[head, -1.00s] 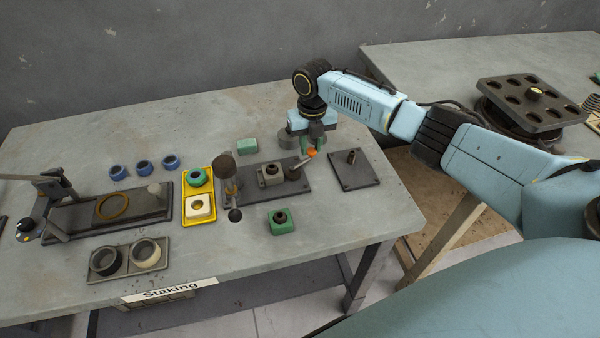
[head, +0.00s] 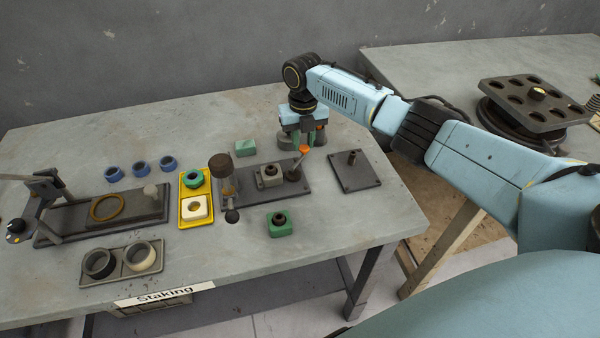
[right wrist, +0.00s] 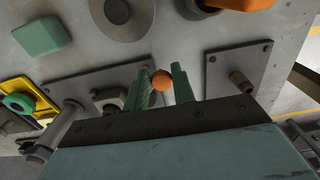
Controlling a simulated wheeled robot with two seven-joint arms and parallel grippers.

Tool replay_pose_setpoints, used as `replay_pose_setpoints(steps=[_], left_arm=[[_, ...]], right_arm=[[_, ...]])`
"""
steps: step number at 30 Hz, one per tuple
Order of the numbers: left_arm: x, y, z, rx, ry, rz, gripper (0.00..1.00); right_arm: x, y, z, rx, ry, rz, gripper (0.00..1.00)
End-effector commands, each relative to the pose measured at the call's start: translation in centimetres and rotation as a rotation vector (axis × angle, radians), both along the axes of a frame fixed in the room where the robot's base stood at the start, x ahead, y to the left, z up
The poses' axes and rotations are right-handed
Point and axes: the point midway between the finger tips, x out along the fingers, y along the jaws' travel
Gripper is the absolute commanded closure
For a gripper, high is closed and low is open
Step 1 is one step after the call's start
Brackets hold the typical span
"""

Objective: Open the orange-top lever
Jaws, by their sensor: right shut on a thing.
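The orange-top lever (head: 300,160) stands on a dark plate (head: 268,196) in the middle of the table, tilted slightly right toward its orange knob. A grey block with a round hole (head: 269,175) sits beside its foot on the same plate. My right gripper (head: 304,140) reaches down from the back right and is shut on the lever near its knob. In the right wrist view the orange knob (right wrist: 160,81) shows between the green fingers (right wrist: 162,86). The fingers hide part of the lever's shaft there. My left gripper is not in view.
A brown-headed post (head: 220,167) stands left of the lever. A green block with a black ring (head: 281,226) is in front, and a plate with a peg (head: 354,172) is to the right. A yellow tray (head: 196,224) stands further left. The front right tabletop is clear.

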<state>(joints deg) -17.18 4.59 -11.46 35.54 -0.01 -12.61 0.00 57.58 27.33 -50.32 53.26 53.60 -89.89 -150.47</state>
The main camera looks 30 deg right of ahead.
Motion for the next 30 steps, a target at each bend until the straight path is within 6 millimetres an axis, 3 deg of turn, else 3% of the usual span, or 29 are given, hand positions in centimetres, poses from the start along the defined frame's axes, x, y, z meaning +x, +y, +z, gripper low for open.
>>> replay_pose_setpoints(steps=[4,5,9,19,30], left_arm=[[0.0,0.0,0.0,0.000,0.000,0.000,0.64],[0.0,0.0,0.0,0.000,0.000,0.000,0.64],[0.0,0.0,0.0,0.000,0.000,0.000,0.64],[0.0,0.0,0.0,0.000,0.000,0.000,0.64],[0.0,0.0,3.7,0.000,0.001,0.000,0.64]], right_arm=[[0.1,0.2,0.1,0.004,-0.005,0.002,0.87],[0.1,0.2,0.1,0.005,-0.005,0.003,0.71],[0.1,0.2,0.1,0.004,-0.004,0.003,0.56],[0.0,0.2,0.0,0.004,-0.002,0.003,0.56],[0.0,0.2,3.8,0.004,-0.002,0.003,0.56]])
